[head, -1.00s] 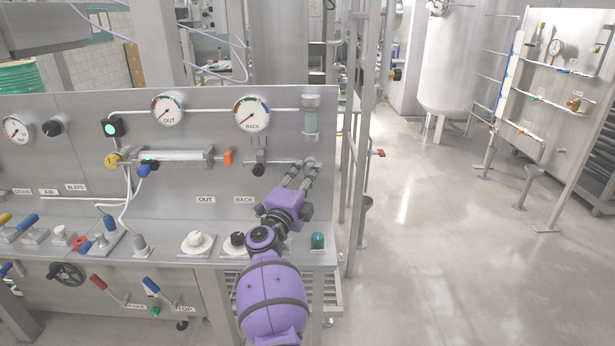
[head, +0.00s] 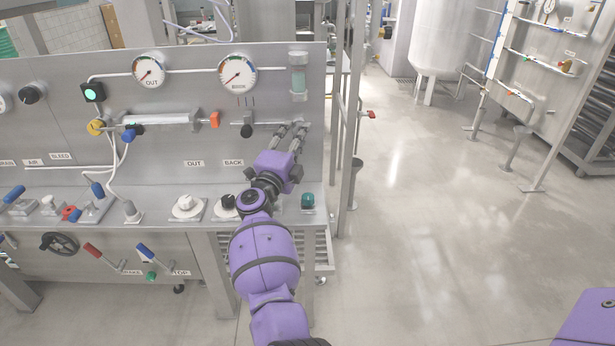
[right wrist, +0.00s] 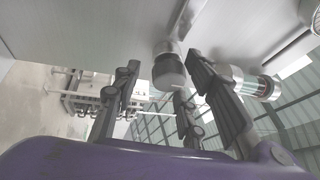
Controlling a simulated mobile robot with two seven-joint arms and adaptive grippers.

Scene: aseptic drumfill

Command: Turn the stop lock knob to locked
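I cannot tell for certain which part is the stop lock knob. In the head view my right gripper (head: 291,130) reaches the right end of the panel's middle pipe, below the sight glass (head: 298,78), and hides that end. A STOP label (head: 182,272) is low on the front, near a blue-handled lever (head: 146,252) and a green knob (head: 150,276). My left gripper is out of view.
The steel panel (head: 200,95) carries gauges, an orange handle (head: 215,119) and a black knob (head: 247,130) left of my gripper. A white knob (head: 186,203) and a teal button (head: 308,201) stand on the ledge. The floor at right is clear.

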